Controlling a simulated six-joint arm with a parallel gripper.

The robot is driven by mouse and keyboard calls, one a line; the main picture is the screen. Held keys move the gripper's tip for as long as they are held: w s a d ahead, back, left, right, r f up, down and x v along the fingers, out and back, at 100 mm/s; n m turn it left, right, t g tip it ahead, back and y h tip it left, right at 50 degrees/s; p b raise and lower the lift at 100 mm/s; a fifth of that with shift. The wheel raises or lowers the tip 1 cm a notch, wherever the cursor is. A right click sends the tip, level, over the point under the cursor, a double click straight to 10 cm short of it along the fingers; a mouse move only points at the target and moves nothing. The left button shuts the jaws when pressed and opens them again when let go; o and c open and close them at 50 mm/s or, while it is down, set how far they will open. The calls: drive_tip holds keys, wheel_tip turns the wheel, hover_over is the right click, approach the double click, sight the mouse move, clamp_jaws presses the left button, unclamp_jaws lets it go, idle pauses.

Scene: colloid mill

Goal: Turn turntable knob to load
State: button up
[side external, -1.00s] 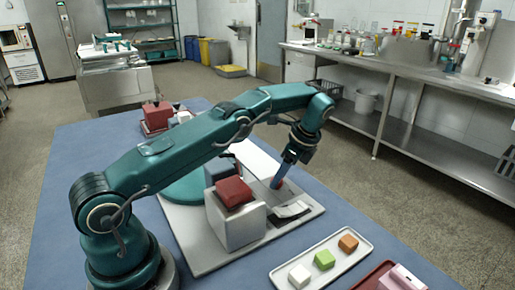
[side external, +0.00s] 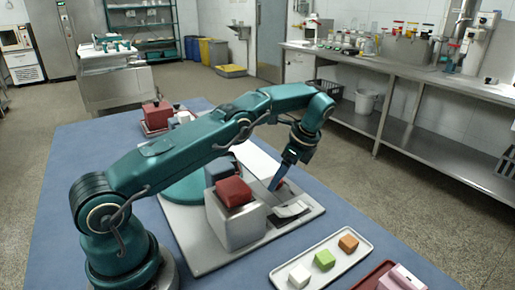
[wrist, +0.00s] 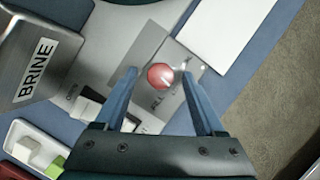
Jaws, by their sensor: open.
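A round red knob (wrist: 160,76) stands on a grey plate in the wrist view, beside printed lettering that is only partly readable. In the side view only a bit of the red knob (side external: 283,184) shows by my fingertips. My gripper (wrist: 159,74) is open, with one blue finger on each side of the knob. I see a gap between the knob and each finger, and cannot tell the height of the fingertips over the plate. My gripper (side external: 275,187) points down and tilted in the side view. A teal round turntable (side external: 183,190) is partly hidden behind my arm.
A grey box marked BRINE (wrist: 30,70) with a dark red block (side external: 234,192) on top stands close to the left. A black-and-white switch-like part (wrist: 95,112) lies near the left finger. A white tray (side external: 331,270) with small cubes sits in front.

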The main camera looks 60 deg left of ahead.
drive_tip(key=shift+m, duration=0.5)
drive_tip(key=m+t, duration=0.1)
drive_tip(key=m, duration=0.2)
drive_tip(key=shift+s, duration=0.15)
drive_tip(key=m+t, duration=0.2)
drive_tip(key=m, duration=0.2)
drive_tip(key=shift+s, duration=0.2)
drive_tip(key=shift+d+r+m, duration=0.1)
drive_tip(key=shift+r+m, duration=0.15)
drive_tip(key=shift+m, duration=0.35)
drive_tip(key=s+d+r+n+t, duration=0.2)
drive_tip(key=s+d+r, duration=0.15)
drive_tip(key=r, duration=0.45)
drive_tip(key=s+d+r+n+t, duration=0.2)
drive_tip(key=s+r, duration=0.2)
drive_tip(key=r, duration=0.5)
drive_tip(key=s+d+f+n+h, duration=0.1)
drive_tip(key=s+d+n+h, duration=0.1)
drive_tip(key=s+n, duration=0.4)
drive_tip(key=s+d+f+n+h, duration=0.2)
drive_tip(key=s+d+n, duration=0.3)
drive_tip(key=n, duration=0.6)
drive_tip(key=shift+s+t, duration=0.4)
drive_tip(key=shift+s, duration=0.75)
